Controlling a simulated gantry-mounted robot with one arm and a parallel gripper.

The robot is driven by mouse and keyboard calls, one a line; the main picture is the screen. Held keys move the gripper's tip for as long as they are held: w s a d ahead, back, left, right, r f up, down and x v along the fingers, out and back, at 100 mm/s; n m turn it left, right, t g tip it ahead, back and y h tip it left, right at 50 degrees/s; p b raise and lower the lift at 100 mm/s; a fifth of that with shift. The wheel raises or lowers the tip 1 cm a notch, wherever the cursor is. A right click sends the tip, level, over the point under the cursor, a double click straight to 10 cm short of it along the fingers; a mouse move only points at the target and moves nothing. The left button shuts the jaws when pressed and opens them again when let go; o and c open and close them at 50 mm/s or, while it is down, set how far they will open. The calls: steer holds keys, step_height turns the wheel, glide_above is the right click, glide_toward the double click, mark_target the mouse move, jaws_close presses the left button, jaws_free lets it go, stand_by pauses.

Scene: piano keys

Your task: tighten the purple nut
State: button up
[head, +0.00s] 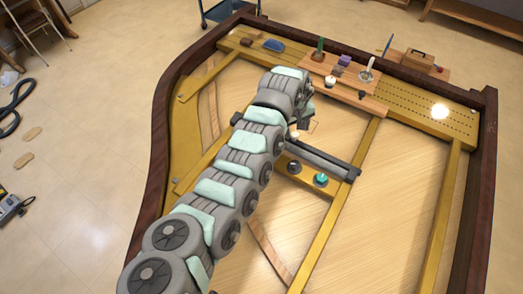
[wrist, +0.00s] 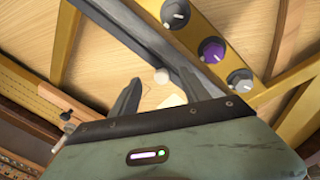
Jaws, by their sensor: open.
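The purple nut (wrist: 211,50) sits in the middle of a row of three on a yellow bar (wrist: 222,38) in the wrist view. It has a pale mark on its face. A grey nut (wrist: 175,13) is above it to the left, and another pale grey nut (wrist: 240,80) is below it to the right. My gripper (wrist: 160,77) is open and empty, with its fingers to the left of the purple nut and apart from it. In the head view my arm hides the gripper's fingertips. A dark nut and a teal-topped nut (head: 320,180) show beside the arm there.
A long dark grey beam (head: 320,160) runs beside the nuts. A small white piece (wrist: 161,76) shows between my fingers in the wrist view. A wooden board (head: 375,97) with several small objects lies at the back. The dark piano rim (head: 160,150) surrounds the area.

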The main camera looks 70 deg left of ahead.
steer(key=s+a+r+n+g+h, duration=0.1)
steer(key=s+g, duration=0.1)
steer(key=s, duration=0.7)
step_height(320, 180, down, 11)
steer(key=shift+r+b, duration=0.2)
steer(key=shift+b, duration=0.2)
steer(key=shift+c, duration=0.4)
jaws_close()
